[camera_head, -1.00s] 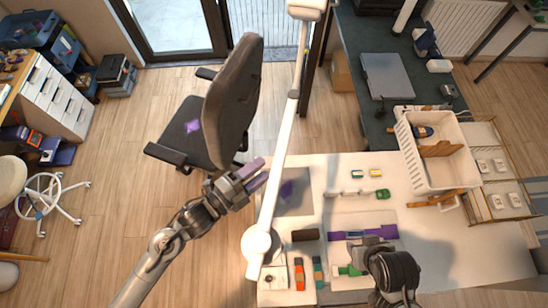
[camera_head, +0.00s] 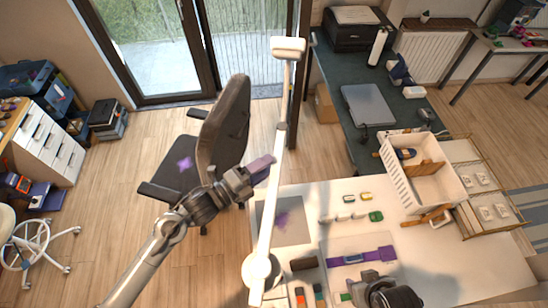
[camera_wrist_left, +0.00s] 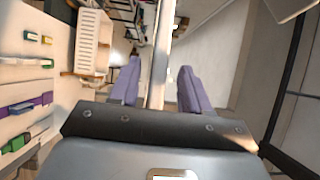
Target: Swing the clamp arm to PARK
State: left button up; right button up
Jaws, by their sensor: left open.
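A long white jointed arm (camera_head: 268,210) rises from a round white base (camera_head: 262,271) at the table's left edge and ends in a white head (camera_head: 288,47); I cannot tell whether it is the clamp arm, and I can read no PARK mark. My left gripper (camera_head: 261,168) has purple fingers and is open beside this white arm in the head view. In the left wrist view, the white arm (camera_wrist_left: 162,55) shows between the two spread fingers (camera_wrist_left: 157,85); contact cannot be told. My right gripper (camera_head: 372,280) is over the table's front, its fingers unclear.
The white table (camera_head: 440,262) carries a purple strap-like piece (camera_head: 362,257), a green-ended bar (camera_head: 375,216), small coloured blocks and a grey mat (camera_head: 292,228). A white crate (camera_head: 393,172) stands at its right. An office chair (camera_head: 222,125) is behind my left arm.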

aim_at(275, 153)
pick_arm(q)
jog(key=shift+p+x, duration=0.35)
jog(key=shift+x, duration=1.45)
grip_shut()
